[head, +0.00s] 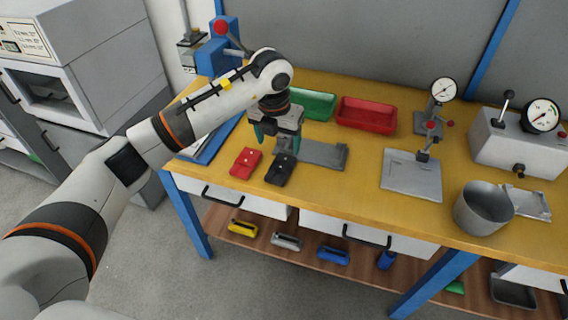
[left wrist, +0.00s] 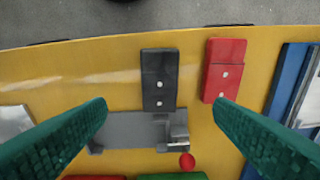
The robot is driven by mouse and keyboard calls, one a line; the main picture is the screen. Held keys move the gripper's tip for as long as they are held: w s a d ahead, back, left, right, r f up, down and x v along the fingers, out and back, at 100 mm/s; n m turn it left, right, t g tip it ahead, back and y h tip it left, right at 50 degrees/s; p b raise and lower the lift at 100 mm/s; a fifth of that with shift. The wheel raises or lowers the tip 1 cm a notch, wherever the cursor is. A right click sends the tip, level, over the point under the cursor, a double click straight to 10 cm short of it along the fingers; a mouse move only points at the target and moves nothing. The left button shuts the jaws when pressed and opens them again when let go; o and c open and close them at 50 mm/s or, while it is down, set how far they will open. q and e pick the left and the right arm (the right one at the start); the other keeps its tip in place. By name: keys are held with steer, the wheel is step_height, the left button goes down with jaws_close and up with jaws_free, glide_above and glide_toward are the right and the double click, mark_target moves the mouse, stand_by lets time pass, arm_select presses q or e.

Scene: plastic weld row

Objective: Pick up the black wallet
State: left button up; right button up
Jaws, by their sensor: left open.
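The black wallet (head: 281,169) lies flat on the yellow bench top near its front edge, just right of a similar red wallet (head: 246,163). In the left wrist view the black wallet (left wrist: 159,78) is in the middle, with the red wallet (left wrist: 225,70) to its right. My left gripper (head: 276,141) is above the bench, just behind the black wallet in the head view. Its green fingers (left wrist: 161,102) are wide apart with nothing between them, and the black wallet shows beyond them, untouched. My right gripper is out of view.
A grey metal fixture (head: 322,154) lies right behind the black wallet. Green (head: 313,104) and red (head: 366,115) trays stand further back. A dial-gauge stand (head: 411,175), a metal cup (head: 482,208) and a gauge box are to the right. The yellow bench between fixture and gauge stand is clear.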

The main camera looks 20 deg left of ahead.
mark_target(281, 167)
arm_select(q)
steer(key=f, duration=0.4)
steer(key=shift+w, duration=0.2)
steer(key=shift+w+f+p, duration=0.1)
steer(key=shift+f+p, duration=0.25)
steer(key=shift+f, duration=0.15)
step_height(281, 167, down, 4)
steer(key=shift+w+r+p, duration=0.15)
steer(key=shift+r+p, duration=0.05)
steer(key=shift+p, duration=0.15)
steer(key=shift+f, duration=0.35)
steer(key=shift+w+f, duration=0.1)
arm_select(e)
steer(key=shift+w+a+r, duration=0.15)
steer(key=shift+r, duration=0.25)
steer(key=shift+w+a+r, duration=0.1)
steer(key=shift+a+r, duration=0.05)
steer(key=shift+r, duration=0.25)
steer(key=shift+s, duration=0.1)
arm_select(q)
steer(key=c, duration=1.1)
steer(key=shift+o, duration=0.2)
step_height(281, 167, up, 10)
steer(key=b, duration=0.1)
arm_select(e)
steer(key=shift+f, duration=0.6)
